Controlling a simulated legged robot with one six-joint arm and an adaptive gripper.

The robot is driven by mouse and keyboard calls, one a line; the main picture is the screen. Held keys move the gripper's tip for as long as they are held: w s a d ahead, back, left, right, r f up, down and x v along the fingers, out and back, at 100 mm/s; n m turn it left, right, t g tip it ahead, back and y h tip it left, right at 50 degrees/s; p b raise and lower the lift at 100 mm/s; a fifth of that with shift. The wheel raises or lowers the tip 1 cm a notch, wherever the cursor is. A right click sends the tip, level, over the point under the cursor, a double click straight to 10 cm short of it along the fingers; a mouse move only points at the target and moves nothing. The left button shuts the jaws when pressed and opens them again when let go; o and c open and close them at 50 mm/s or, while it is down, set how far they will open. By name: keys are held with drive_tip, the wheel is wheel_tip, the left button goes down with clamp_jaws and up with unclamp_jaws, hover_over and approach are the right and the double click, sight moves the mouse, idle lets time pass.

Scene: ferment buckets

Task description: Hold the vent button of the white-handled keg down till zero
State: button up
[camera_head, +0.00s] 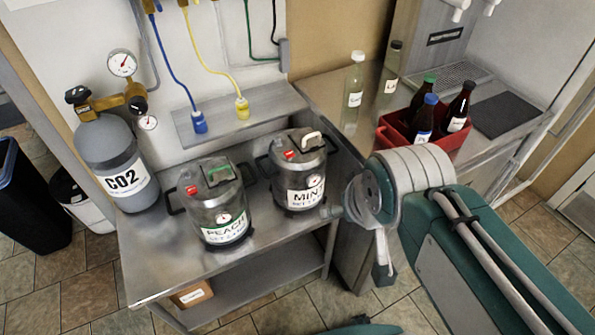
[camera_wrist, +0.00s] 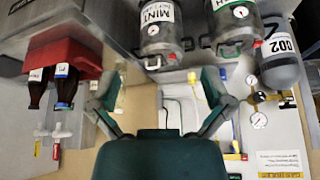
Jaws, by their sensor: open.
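The white-handled keg (camera_head: 299,176) is a steel keg labelled MINT, upright on the steel bench. Its white handle (camera_head: 311,139) is on the lid, with a red button (camera_head: 289,155) beside it and a round gauge (camera_head: 314,181) on the front; the needle is too small to read. In the wrist view the MINT keg (camera_wrist: 158,32) appears upside down at the top. My gripper (camera_wrist: 157,86) is open and empty, its two fingers spread, apart from the keg.
A green-handled PEACH keg (camera_head: 217,205) stands left of the MINT keg. A grey CO2 cylinder (camera_head: 112,165) is farther left. A red crate (camera_head: 437,148) of bottles sits right, behind my arm. Blue (camera_head: 172,60) and yellow (camera_head: 205,50) hoses hang behind the kegs.

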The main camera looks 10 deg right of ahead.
clamp_jaws()
idle(1.4)
